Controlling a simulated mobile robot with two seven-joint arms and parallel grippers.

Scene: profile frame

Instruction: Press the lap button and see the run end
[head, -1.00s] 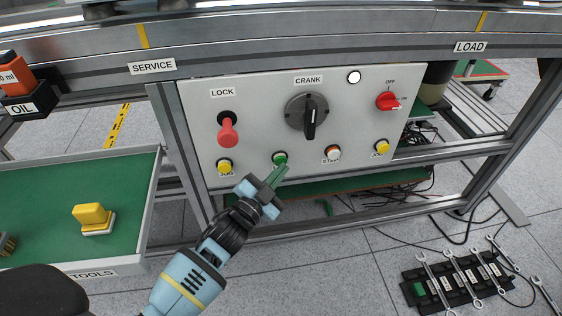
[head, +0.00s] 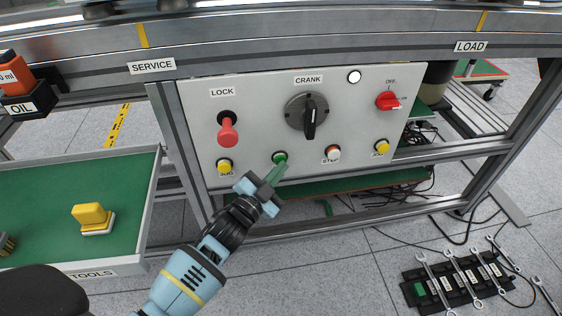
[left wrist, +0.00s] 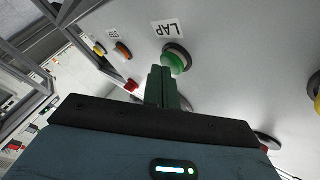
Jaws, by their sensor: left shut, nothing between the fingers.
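The green lap button (head: 280,158) sits low on the grey control panel (head: 255,120), left of the stop button (head: 332,152). In the left wrist view the green button (left wrist: 177,60) shows in its dark ring, beside the LAP label (left wrist: 167,29). My left gripper (head: 277,173) is shut and empty, its green fingers pointing up at the button from just below. Its fingertips (left wrist: 160,72) also show right by the button's edge; I cannot tell whether they touch it. A round white lamp (head: 354,77) looks bright at the panel's top. My right gripper is not in view.
Nearby on the panel are a yellow jog button (head: 225,166), a red lock knob (head: 228,132), a black crank dial (head: 308,117), a red switch (head: 388,101) and another yellow button (head: 381,146). A green tools tray (head: 45,190) stands left. Wrenches (head: 465,276) lie on the floor.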

